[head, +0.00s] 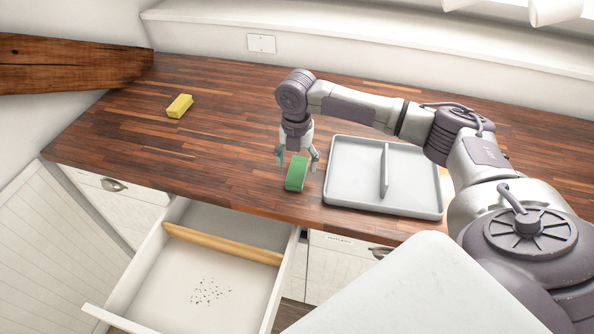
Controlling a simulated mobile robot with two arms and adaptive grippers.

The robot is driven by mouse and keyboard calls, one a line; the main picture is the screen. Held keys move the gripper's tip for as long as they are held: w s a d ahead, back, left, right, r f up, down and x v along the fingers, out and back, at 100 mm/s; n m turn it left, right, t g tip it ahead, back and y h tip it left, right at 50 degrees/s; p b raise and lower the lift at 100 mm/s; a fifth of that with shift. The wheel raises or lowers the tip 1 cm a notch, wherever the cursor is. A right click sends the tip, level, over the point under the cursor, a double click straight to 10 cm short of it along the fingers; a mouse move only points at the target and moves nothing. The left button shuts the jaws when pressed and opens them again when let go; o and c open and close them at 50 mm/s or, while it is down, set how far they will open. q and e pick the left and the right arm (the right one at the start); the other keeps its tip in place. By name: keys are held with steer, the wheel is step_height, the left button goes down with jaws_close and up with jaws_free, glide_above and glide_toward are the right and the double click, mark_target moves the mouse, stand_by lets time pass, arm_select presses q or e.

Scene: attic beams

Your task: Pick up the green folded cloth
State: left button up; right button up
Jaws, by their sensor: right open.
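The green folded cloth (296,175) is a small green block shape on the wooden counter, just left of the grey tray. My right gripper (297,159) points down over it with its fingers apart. One finger is to the left of the cloth's far end and the other to its right. I cannot tell whether either finger touches the cloth. My left gripper is not in view.
A grey tray (346,196) with an upright divider stands right of the cloth. A yellow block (179,106) lies at the back left of the counter. An open drawer (240,217) with dark specks inside juts out below the counter's front edge.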

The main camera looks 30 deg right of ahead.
mark_target(297, 169)
steer(key=shift+w+d+f+p, duration=0.1)
steer(key=shift+f+p, duration=0.25)
steer(key=shift+f, duration=1.5)
steer(key=c, duration=1.1)
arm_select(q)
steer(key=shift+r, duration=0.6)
arm_select(e)
steer(key=shift+r, duration=0.15)
steer(key=shift+r+b, duration=0.35)
steer(key=shift+r, duration=0.25)
step_height(297, 169, up, 3)
steer(key=shift+d+f+b, duration=0.1)
steer(key=shift+d+b, duration=0.05)
steer(key=shift+b, duration=0.3)
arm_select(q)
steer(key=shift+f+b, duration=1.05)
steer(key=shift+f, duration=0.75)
arm_select(e)
steer(key=s+d+r, duration=0.3)
steer(key=s+r, duration=0.3)
steer(key=s, duration=0.5)
steer(key=shift+d+r, duration=0.25)
steer(key=shift+r, duration=0.15)
